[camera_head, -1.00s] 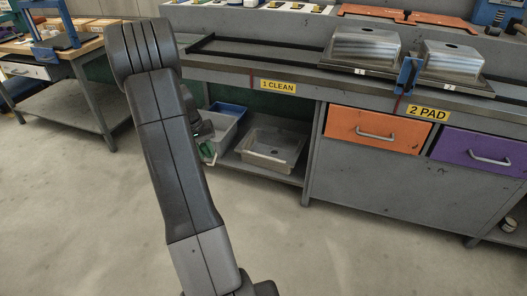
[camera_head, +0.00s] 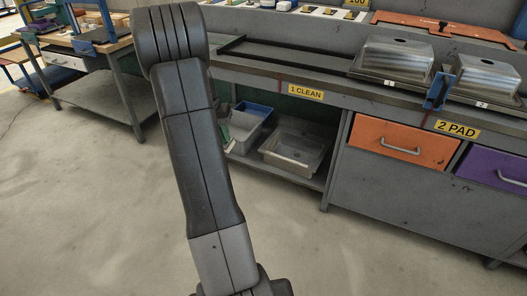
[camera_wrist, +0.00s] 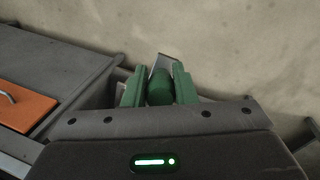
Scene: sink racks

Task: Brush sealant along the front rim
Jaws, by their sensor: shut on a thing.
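In the wrist view my gripper (camera_wrist: 159,88) is shut on a green-handled tool (camera_wrist: 160,90). The handle sits between the two green fingers, and a flat grey part shows beyond it; whether this is the brush I cannot tell. In the head view my arm hides most of the gripper. Two upturned steel sinks stand on the bench at the right, the left one (camera_head: 397,60) with tag 1 and the right one (camera_head: 487,77) with tag 2. A blue clamp (camera_head: 438,92) stands between them at the front edge. The gripper is well left of both sinks.
The grey bench (camera_head: 330,95) carries signs "1 CLEAN" (camera_head: 305,92) and "2 PAD" (camera_head: 457,129). Below are an orange drawer (camera_head: 402,143), a purple drawer (camera_head: 497,169) and a shelf with a grey bin (camera_head: 295,150). A second workbench (camera_head: 100,75) stands left. The floor in front is clear.

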